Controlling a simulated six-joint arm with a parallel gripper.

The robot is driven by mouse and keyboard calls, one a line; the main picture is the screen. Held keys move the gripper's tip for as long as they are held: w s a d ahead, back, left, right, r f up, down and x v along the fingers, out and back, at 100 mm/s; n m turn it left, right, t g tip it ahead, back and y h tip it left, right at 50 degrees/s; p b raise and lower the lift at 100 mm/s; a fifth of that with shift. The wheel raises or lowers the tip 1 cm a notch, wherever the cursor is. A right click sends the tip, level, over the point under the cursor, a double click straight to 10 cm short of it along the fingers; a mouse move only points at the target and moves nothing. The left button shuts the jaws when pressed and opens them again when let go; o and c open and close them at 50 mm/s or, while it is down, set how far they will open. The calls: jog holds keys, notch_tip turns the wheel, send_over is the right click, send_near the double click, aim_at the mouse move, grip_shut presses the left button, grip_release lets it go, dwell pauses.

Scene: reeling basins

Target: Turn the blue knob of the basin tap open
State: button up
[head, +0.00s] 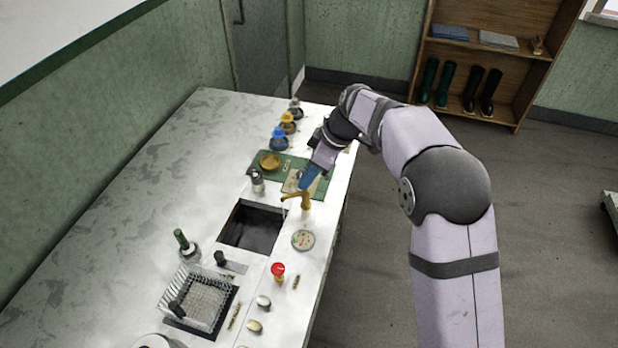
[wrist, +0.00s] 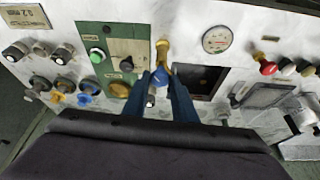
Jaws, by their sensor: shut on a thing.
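In the wrist view the tap (wrist: 162,49) runs up from between my fingers, and the dark basin (wrist: 208,76) lies to the right. The blue knob (wrist: 160,80) sits between the two blue fingers of my gripper (wrist: 159,86), which is shut on it. In the head view my gripper (head: 310,179) comes down over the tap from behind, and its fingers hide the knob. I cannot tell how far the knob is turned.
A round dial (head: 303,240) lies near the tap. A wire basket (head: 196,299) and red-topped knob (head: 278,270) are nearer. The counter's left is clear.

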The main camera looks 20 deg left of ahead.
jog(key=n, duration=0.2)
jog(key=n+g+p, duration=0.1)
jog(key=shift+w+r+n+g+p, duration=0.2)
jog(key=shift+n+g+p, duration=0.1)
jog(key=shift+n, duration=0.1)
jog(key=n+g+p, duration=0.1)
jog(key=n+p, duration=0.1)
jog(key=shift+w+n+h+p, duration=0.1)
jog(key=shift+n+h+p, duration=0.2)
jog(key=shift+n+p, duration=0.1)
jog(key=n+g+p, duration=0.1)
jog(key=n+p, duration=0.2)
jog(key=p, duration=0.1)
jog(key=shift+w+a+f+h, duration=0.1)
jog(key=shift+a+h, duration=0.05)
jog(key=shift+h, duration=0.25)
jog(key=shift+f+n, duration=0.1)
jog(key=shift+n, duration=0.2)
jog(key=o, duration=1)
jog(key=shift+o, duration=0.2)
